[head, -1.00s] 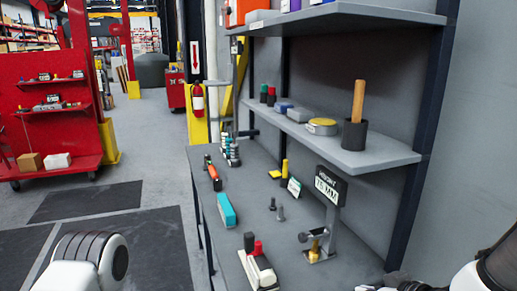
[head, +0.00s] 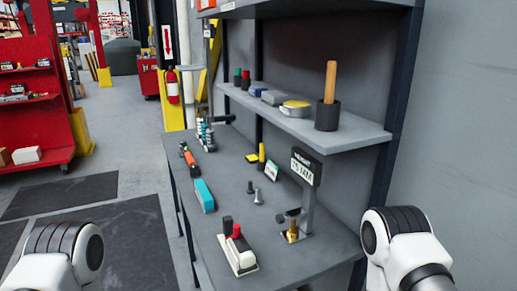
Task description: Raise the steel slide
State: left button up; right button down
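A gauge stand with a dark sign reading "HEIGHT" (head: 305,168) and a value in MM that is hard to read stands on the near right of the grey bench. A grey post (head: 308,205) rises behind a brass part (head: 292,232) on its base. A small steel piece with a dark round knob (head: 281,217) sits at the post above the brass part. I cannot tell for sure which piece is the slide. White links of my left and right arms show at the lower left and lower right. Neither gripper is in the picture.
Bolts (head: 256,196), a teal box (head: 204,196) and an orange tool (head: 191,163) lie farther back. A shelf (head: 330,130) with a cup and wooden handle overhangs the bench's back.

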aim_at(298, 212)
jog(key=i+j+z, duration=0.1)
jog(key=j+z, duration=0.75)
jog(key=i+l, duration=0.05)
